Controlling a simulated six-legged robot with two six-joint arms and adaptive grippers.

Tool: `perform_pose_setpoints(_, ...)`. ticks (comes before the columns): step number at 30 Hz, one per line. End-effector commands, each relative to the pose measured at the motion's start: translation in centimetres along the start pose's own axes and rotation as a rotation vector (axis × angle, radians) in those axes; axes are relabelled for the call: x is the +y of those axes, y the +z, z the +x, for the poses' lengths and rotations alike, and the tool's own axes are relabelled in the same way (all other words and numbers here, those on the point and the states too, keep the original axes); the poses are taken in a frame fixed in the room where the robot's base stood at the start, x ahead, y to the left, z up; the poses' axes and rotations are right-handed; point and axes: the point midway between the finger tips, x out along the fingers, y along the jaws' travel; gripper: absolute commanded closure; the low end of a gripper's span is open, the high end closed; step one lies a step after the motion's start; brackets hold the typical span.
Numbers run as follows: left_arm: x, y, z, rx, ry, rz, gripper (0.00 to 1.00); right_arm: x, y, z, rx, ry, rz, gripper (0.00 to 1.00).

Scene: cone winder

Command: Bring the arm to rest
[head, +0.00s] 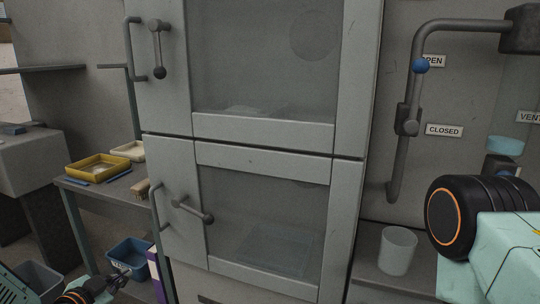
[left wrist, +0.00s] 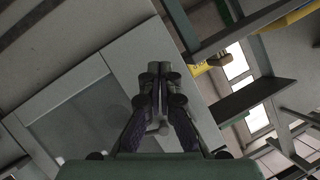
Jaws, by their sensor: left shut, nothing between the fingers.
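My left gripper (head: 120,277) is low at the left of the head view, in front of the blue bin. In the left wrist view my left gripper (left wrist: 160,78) has its dark fingers together, with nothing between them. My right arm shows at the right edge of the head view as a black and orange joint with a pale green link. My right gripper is out of the picture.
A grey cabinet has an upper door (head: 262,55) and a lower door (head: 265,215), both closed. A yellow tray (head: 72,172) stands on a side table. A blue bin (head: 128,252) is below. A white cup (head: 397,251) stands at right, below a bent pipe (head: 401,160) with a blue knob.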

Motion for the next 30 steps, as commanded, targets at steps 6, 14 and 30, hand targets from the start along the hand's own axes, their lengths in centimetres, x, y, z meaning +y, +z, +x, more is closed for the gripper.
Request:
perform_pose_setpoints(6, 12.2, 6.0, -5.0, -0.378, 0.162, -0.488, 1.00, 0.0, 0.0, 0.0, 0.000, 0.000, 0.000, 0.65)
perform_pose_setpoints(14, 23.1, 12.5, -16.3, -0.869, 0.180, -0.758, 1.00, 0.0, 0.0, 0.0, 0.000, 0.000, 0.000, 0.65)
perform_pose_setpoints(30, 29.0, 16.7, -27.5, -1.183, 0.251, -0.605, 1.00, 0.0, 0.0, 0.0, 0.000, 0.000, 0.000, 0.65)
